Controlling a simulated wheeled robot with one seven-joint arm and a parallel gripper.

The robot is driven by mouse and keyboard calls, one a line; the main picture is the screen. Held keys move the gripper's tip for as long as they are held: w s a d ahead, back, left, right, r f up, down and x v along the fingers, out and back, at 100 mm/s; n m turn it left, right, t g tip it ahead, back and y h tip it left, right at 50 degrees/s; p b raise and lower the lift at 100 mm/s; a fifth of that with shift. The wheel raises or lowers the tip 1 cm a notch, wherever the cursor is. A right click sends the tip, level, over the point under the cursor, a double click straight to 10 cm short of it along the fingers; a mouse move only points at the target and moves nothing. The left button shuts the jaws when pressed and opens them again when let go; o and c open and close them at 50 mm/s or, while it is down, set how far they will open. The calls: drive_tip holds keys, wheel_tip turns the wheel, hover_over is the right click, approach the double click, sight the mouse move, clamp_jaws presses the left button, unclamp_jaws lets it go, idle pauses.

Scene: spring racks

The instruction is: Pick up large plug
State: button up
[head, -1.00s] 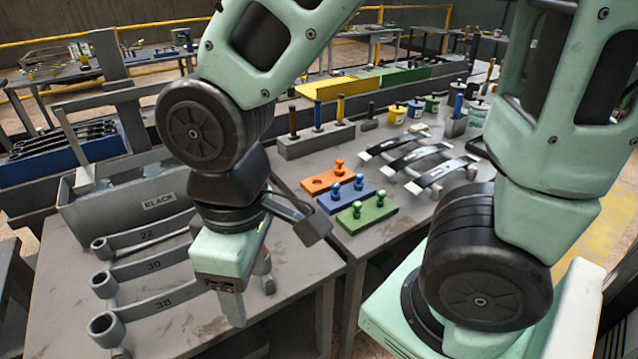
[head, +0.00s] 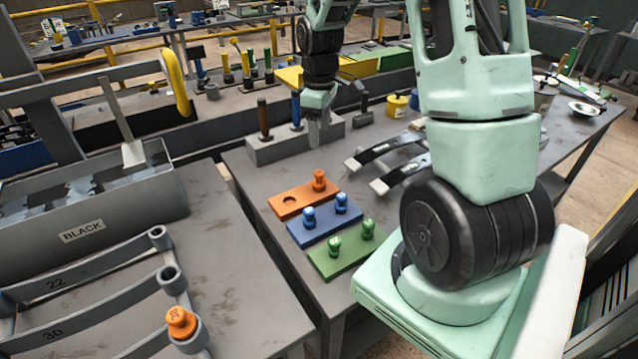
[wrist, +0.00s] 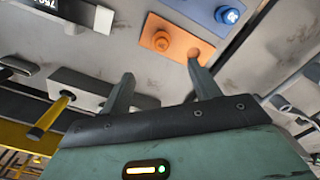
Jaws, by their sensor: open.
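An orange plug (head: 319,180) stands in one hole of the orange board (head: 305,203) on the right table; the other hole is empty. Another orange plug (head: 181,321) sits in a ring at the end of a grey bar on the left table. Blue plugs (head: 309,217) and green plugs (head: 334,246) stand in pairs on their boards. Which is the large one is not marked. My gripper (head: 314,138) is open and empty, above and behind the orange board. In the wrist view, the orange board's plug (wrist: 161,41) shows beyond the open fingers (wrist: 160,76).
A grey block (head: 262,151) with upright coloured posts stands behind the boards, close to my gripper. A grey bin marked BLACK (head: 95,215) fills the left table's back. A gap separates the two tables.

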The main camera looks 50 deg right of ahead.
sight(319, 172)
wheel_tip(319, 172, down, 8)
drive_tip(key=shift+a+f+p, duration=0.1)
drive_tip(key=shift+f+p, duration=0.1)
drive_tip(key=shift+p, duration=0.35)
drive_tip(key=shift+a+f+p, duration=0.1)
drive_tip(key=shift+f+p, duration=0.75)
drive_tip(key=shift+f, duration=1.85)
drive_tip(key=c, duration=0.9)
